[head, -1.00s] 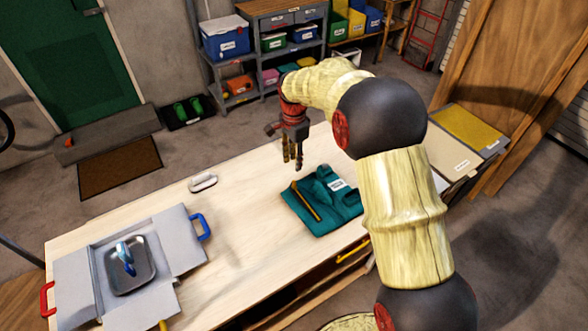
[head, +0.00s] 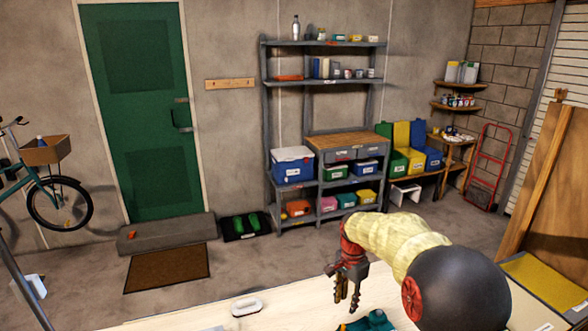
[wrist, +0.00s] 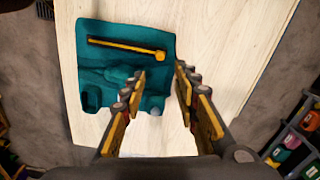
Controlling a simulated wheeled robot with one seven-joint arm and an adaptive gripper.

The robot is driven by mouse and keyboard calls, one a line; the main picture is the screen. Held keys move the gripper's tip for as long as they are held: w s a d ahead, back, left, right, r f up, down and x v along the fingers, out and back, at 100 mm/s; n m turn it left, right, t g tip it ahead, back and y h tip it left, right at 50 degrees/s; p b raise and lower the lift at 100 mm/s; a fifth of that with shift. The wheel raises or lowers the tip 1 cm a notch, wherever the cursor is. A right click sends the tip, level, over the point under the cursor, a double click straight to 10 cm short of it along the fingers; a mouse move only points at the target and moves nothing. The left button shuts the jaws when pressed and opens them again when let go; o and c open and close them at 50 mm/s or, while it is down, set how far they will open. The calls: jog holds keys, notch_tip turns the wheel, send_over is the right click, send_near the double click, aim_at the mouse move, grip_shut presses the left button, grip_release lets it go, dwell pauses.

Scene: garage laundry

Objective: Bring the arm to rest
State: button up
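My gripper (head: 347,291) hangs over the pale wooden table (head: 180,318), with its fingers pointing down. In the wrist view its two fingers (wrist: 160,100) stand apart with nothing between them, so it is open and empty. Below it lies a teal tool roll or cloth (wrist: 97,62) with pockets. A yellow-handled tool (wrist: 125,46) lies across the teal cloth. My gripper is above the cloth and apart from it. In the head view only a small part of the teal cloth (head: 370,322) shows at the lower edge.
A small white object (head: 247,306) lies on the table's far edge. Beyond are a green door (head: 140,110), a brown mat (head: 167,269), a grey shelf unit (head: 325,133) with bins, and a red hand truck (head: 487,168). A wooden panel (head: 540,185) stands at the right.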

jog(key=s+d+r+n+t+b, duration=0.1)
jog(key=s+r+n, duration=0.4)
jog(key=s, duration=1.2)
jog(key=s+r+n+t+b, duration=0.1)
jog(key=s+r+n+t, duration=0.3)
jog(key=s+r, duration=0.6)
jog(key=shift+s+d+r+n+t, duration=0.3)
jog(key=shift+s+n, duration=1)
jog(key=shift+s, duration=2.75)
